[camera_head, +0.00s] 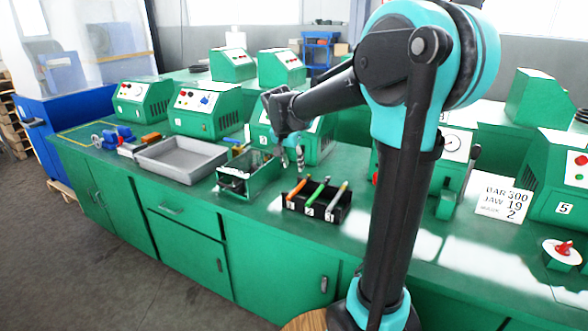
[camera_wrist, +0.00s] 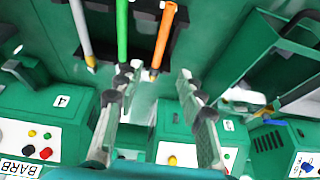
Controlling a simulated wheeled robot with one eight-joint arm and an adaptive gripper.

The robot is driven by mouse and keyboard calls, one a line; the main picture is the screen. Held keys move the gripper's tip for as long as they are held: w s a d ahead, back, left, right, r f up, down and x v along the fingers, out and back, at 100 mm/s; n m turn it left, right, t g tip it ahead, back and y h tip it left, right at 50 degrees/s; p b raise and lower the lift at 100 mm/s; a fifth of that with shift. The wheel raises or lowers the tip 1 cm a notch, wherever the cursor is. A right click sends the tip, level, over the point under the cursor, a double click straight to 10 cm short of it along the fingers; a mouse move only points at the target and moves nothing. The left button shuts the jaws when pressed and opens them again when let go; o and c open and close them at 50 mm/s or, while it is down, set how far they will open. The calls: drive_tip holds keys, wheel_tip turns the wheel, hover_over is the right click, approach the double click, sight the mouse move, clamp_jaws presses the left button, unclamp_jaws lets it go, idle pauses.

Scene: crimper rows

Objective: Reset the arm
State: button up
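My gripper (camera_head: 291,165) hangs from my arm above the green bench top, between the green open box and the black tool rack. In the wrist view its two fingers (camera_wrist: 160,80) are spread apart with nothing held between them. The black rack (camera_head: 330,217) stands to the right of the gripper and below it. It holds an orange tool (camera_head: 297,188), a green tool (camera_head: 318,192) and a grey tool (camera_head: 337,195) side by side. In the wrist view the orange tool (camera_wrist: 163,38) ends near the gap between the fingertips, seemingly beyond them.
The green box (camera_head: 262,180) with small items and a grey tray (camera_head: 180,158) stand left of the rack. Green machines (camera_head: 208,110) line the back of the bench. A white sign (camera_head: 503,197) and a red knob (camera_head: 563,248) are at right. Bench between rack and sign is partly hidden by my arm.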

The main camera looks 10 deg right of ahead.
idle(0.3)
drive_tip(key=s+d+f+n, duration=0.2)
drive_tip(key=s+f, duration=0.3)
drive_tip(key=s, duration=0.3)
drive_tip(key=s+d+f+n+y, duration=0.1)
drive_tip(key=s+d+f+n, duration=0.1)
drive_tip(key=s+f, duration=0.4)
drive_tip(key=s+d+f+n+y, duration=0.1)
drive_tip(key=s+f, duration=0.4)
drive_tip(key=s, duration=0.7)
drive_tip(key=shift+s+d+f+n, duration=0.3)
drive_tip(key=shift+d+n, duration=0.45)
drive_tip(key=shift+n, duration=0.35)
